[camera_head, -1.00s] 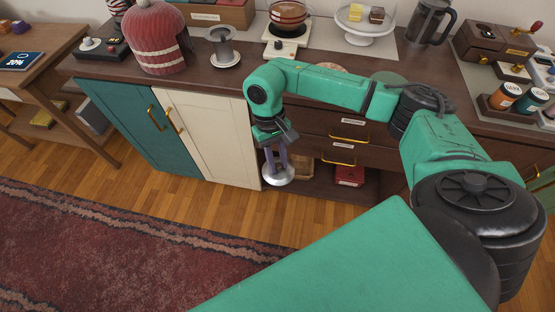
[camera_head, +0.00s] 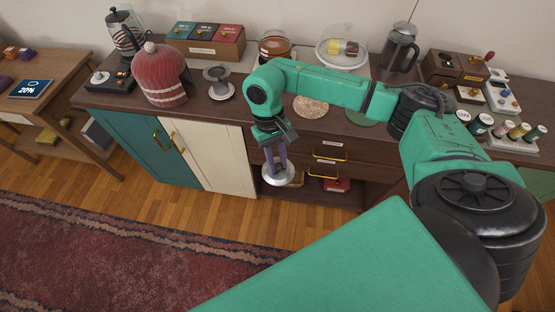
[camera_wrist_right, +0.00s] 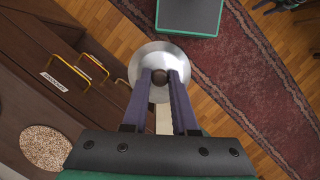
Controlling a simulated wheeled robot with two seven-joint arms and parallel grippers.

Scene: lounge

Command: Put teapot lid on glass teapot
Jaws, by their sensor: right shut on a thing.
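The teapot lid (camera_head: 279,179) is a round silver disc with a dark knob. My right gripper (camera_head: 274,163) is shut on it and holds it in front of the cabinet, below the counter top. In the right wrist view the two fingers (camera_wrist_right: 160,77) close on the knob, and the lid's shiny disc (camera_wrist_right: 141,67) spreads beyond them. The glass teapot (camera_head: 275,45), with amber-brown contents, stands at the back of the counter, behind my right arm, which hides its lower part.
On the counter (camera_head: 205,108) stand a red knitted cosy (camera_head: 160,77), a grey spool-shaped stand (camera_head: 220,84), a domed cake stand (camera_head: 341,50) and a French press (camera_head: 400,50). A cork mat (camera_head: 311,107) lies near the front edge. Drawer handles (camera_head: 330,155) stick out beside the lid.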

